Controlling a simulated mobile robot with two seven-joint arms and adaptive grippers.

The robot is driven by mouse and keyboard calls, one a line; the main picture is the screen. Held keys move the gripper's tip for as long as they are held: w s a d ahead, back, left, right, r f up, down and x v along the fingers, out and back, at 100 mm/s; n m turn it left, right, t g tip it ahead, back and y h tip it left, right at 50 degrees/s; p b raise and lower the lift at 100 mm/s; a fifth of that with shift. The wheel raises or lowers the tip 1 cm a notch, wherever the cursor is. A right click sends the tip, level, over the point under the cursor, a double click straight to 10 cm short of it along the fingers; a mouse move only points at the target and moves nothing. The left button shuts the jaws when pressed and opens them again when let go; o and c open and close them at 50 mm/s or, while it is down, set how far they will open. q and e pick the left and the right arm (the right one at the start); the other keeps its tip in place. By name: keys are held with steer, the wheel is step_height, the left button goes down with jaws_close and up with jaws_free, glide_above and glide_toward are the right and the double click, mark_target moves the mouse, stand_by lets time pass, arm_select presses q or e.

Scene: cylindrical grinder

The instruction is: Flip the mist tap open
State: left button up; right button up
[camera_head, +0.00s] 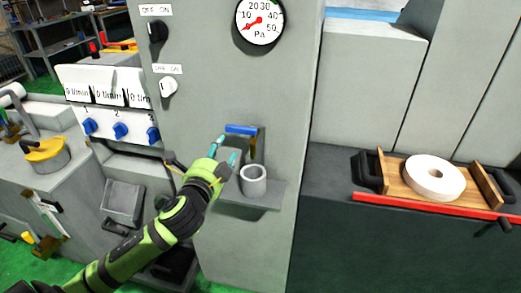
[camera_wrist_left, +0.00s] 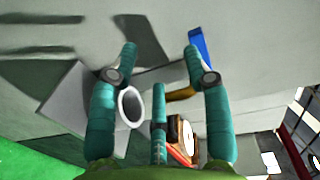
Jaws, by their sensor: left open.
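The mist tap (camera_head: 242,130) has a blue lever and a brass-coloured spout and sits on the front of the grey cabinet. In the head view its lever lies roughly level. My left gripper (camera_head: 227,150) is open and empty, just left of the tap and a little below the lever. In the left wrist view the blue lever (camera_wrist_left: 201,46) shows beside the tip of the right-hand finger. I cannot tell whether they touch. The brass spout (camera_wrist_left: 181,94) is partly hidden behind the fingers. My right gripper is not in view.
A grey cup (camera_head: 253,181) stands on a small shelf (camera_head: 265,205) under the tap, close to my left gripper. A pressure gauge (camera_head: 260,22) and dark and white switches are higher on the cabinet. A wooden tray (camera_head: 396,166) with a white wheel (camera_head: 434,178) stands right.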

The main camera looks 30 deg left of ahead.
mark_target(232, 132)
arm_select(q)
step_height(232, 132, up, 4)
steer(key=d+t, duration=0.1)
steer(key=d, duration=0.1)
steer(key=shift+m, duration=0.4)
steer(key=x, duration=0.1)
steer(key=p+x, duration=0.1)
steer(key=x, duration=0.3)
steer(key=shift+a+f+p, duration=0.2)
steer(key=shift+f+p, duration=0.1)
steer(key=shift+w, duration=0.55)
steer(key=shift+w+a+f, duration=0.1)
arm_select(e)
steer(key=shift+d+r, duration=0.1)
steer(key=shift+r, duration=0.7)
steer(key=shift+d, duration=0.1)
arm_select(q)
jaws_close()
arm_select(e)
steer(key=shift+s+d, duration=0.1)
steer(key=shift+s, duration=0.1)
